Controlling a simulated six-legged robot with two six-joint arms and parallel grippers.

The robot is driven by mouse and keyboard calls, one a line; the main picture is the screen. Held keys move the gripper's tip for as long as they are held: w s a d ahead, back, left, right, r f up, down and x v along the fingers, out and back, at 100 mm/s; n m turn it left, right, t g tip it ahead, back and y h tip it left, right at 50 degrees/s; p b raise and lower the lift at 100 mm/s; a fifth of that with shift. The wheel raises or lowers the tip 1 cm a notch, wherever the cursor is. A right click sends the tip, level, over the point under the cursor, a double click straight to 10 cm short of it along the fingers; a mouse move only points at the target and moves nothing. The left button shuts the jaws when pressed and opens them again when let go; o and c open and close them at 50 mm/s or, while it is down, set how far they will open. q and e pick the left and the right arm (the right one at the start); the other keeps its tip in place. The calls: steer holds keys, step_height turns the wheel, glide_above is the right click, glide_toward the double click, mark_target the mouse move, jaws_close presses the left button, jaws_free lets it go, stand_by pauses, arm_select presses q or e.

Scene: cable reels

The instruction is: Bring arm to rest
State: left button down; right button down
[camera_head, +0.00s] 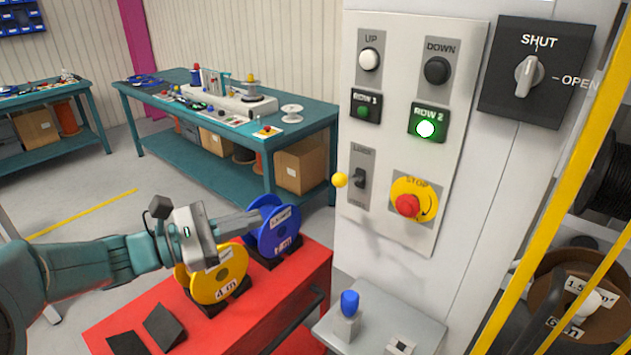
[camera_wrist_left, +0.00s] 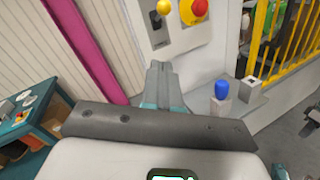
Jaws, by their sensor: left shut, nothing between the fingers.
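My left arm (camera_head: 100,262) reaches in from the left in the head view, stretched out over a red cart. Its gripper (camera_head: 258,222) is shut and empty, pointing right toward the control panel (camera_head: 395,225) and apart from it. In the head view it overlaps a blue reel (camera_head: 280,232) and passes above a yellow reel (camera_head: 221,283); I cannot tell its exact height over them. In the left wrist view the closed fingers (camera_wrist_left: 161,80) point toward the panel's lower part, with nothing between them.
The panel has a red stop button (camera_head: 407,205), a lit green ROW 2 button (camera_head: 425,129) and a yellow ball (camera_head: 340,180) near its left edge. A rotary switch (camera_head: 528,75) stands at SHUT. A blue-capped post (camera_head: 349,303) stands below. Yellow bars (camera_head: 545,215) close off the right.

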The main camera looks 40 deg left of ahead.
arm_select(q)
steer(key=s+d+f+m+g, duration=0.1)
steer(key=d+f+m+g, duration=0.3)
steer(key=f, duration=0.9)
steer(key=d+f+m+g, duration=0.1)
steer(key=d+f+g, duration=0.55)
steer(key=f, duration=0.65)
steer(key=s+d+f+m+g+y, duration=0.2)
steer(key=s+d+f+m, duration=0.2)
steer(key=d+f+m, duration=0.3)
steer(key=s+d+f+m+g+y, duration=0.2)
steer(key=s+d+f+m, duration=0.3)
steer(key=f+m, duration=0.6)
step_height(320, 180, down, 3)
steer(key=shift+d+g, duration=0.45)
steer(key=shift+d, duration=0.7)
steer(key=shift+d, duration=0.15)
